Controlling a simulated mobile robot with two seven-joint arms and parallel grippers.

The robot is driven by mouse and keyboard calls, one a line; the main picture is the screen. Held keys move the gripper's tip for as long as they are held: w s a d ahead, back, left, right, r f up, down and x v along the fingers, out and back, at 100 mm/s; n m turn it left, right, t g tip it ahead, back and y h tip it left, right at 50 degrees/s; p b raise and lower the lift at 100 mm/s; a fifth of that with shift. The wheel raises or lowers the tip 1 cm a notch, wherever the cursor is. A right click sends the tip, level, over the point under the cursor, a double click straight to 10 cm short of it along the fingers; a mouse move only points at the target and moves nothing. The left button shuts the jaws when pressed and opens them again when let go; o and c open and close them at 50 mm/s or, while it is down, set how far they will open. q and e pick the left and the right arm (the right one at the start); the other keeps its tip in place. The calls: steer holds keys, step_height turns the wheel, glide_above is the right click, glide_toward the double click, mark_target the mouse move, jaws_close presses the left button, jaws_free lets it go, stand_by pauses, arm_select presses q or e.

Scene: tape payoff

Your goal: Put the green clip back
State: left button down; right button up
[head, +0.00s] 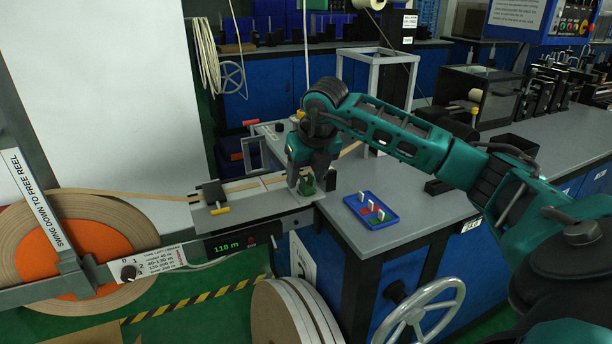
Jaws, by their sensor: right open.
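My right gripper (306,184) points down over the right end of the grey metal guide rail (265,206). Its fingers are open around a small dark green block, which looks like the green clip (308,187). I cannot tell whether the fingers touch it. The blue tray (352,203) lies on the grey table to the right of the rail, with red and green patches and small white upright pieces in it. My left gripper is not in view.
A brown tape reel (95,232) stands at the left, its tape running to the rail. A grey handwheel (417,313) sticks out in front of the table. A grey frame (377,58) rises behind my right arm.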

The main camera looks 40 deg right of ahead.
steer(key=p+v, duration=0.1)
steer(key=v, duration=0.9)
steer(key=s+a+f+m+t+y, duration=0.1)
steer(key=a+f+t+y, duration=0.1)
steer(key=a+y, duration=0.6)
steer(key=s+a+f+m+t+y, duration=0.15)
steer(key=a+y, duration=0.35)
steer(key=a, duration=0.8)
steer(key=s+a+f+m+t+y, duration=0.1)
steer(key=a+f+m+y, duration=0.15)
steer(key=a+y, duration=0.55)
steer(key=s+d+f+m+t+h, duration=0.15)
steer(key=f+m+t+h, duration=0.25)
steer(key=f+m+h, duration=0.45)
steer(key=d+f+m+t+h, duration=0.2)
steer(key=f+m+t+h, duration=0.3)
steer(key=m, duration=0.6)
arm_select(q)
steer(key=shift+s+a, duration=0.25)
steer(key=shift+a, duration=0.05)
arm_select(e)
steer(key=s+f+m+g+h, duration=0.2)
steer(key=s+f+g, duration=0.1)
steer(key=s+f, duration=0.2)
steer(key=s+f+m+g+h, duration=0.1)
steer(key=s+f+m+g, duration=0.2)
steer(key=f, duration=0.6)
steer(key=shift+s+d+g+h, duration=0.2)
steer(key=shift+s+g+h, duration=0.15)
steer(key=shift+s, duration=0.5)
